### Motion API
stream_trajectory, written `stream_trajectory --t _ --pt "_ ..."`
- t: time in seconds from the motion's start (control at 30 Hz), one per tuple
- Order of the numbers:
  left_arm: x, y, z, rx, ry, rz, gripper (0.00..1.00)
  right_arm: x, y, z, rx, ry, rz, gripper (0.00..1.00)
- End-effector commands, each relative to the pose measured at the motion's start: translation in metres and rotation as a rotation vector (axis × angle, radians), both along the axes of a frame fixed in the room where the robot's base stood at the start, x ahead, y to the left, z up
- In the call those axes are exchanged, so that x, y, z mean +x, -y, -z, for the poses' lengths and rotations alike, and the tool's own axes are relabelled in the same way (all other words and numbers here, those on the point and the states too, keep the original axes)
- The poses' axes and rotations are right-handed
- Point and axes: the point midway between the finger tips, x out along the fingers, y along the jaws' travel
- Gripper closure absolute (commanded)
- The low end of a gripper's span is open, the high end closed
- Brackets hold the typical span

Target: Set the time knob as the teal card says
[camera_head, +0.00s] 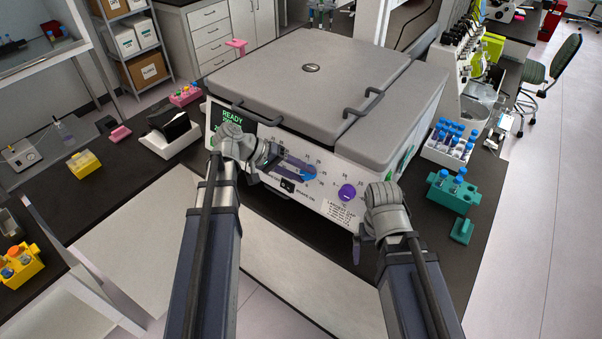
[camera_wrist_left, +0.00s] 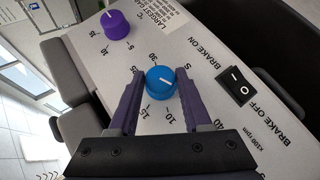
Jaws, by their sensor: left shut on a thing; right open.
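A blue knob (camera_wrist_left: 162,80) with a white pointer line sits on the front panel (camera_wrist_left: 205,50) of the grey-lidded machine. Its head-view top (camera_head: 309,172) is partly covered by my left gripper (camera_head: 298,171). In the left wrist view, the fingers (camera_wrist_left: 160,98) stand on either side of the blue knob and grip it. The pointer slants toward the lower right of that view. A purple knob (camera_head: 347,192) sits to the right, untouched. My right gripper (camera_head: 357,246) is open and empty below the panel's right part. I cannot make out a readable teal card.
The machine's grey lid (camera_head: 310,75) is closed. A black brake switch (camera_wrist_left: 237,87) is beside the blue knob. A teal rack (camera_head: 452,194) with blue-capped tubes, a small teal block (camera_head: 461,232) and a white tube rack (camera_head: 447,153) stand to the right.

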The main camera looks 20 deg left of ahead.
Motion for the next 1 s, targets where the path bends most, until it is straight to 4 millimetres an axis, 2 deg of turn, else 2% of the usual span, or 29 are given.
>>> stream_trajectory --t 0.17,0.2,0.43,0.77,1.0 --pt "-0.001 0.000 0.001 0.003 -0.004 0.002 1.00 0.000 0.000 0.000 0.000 0.000 0.000 0.00" --pt "-0.001 0.000 0.001 0.003 -0.004 0.002 0.49 0.000 0.000 0.000 0.000 0.000 0.000 0.00" --pt "-0.001 0.000 0.000 0.002 -0.002 0.001 0.23 0.000 0.000 0.000 0.000 0.000 0.000 0.00" --pt "-0.001 -0.004 -0.005 0.001 0.000 0.000 0.21 0.000 0.000 -0.005 0.000 0.000 0.001 0.00" --pt "-0.010 -0.032 -0.030 0.002 -0.001 -0.003 0.21 0.000 0.000 -0.030 0.001 0.000 0.006 0.00"
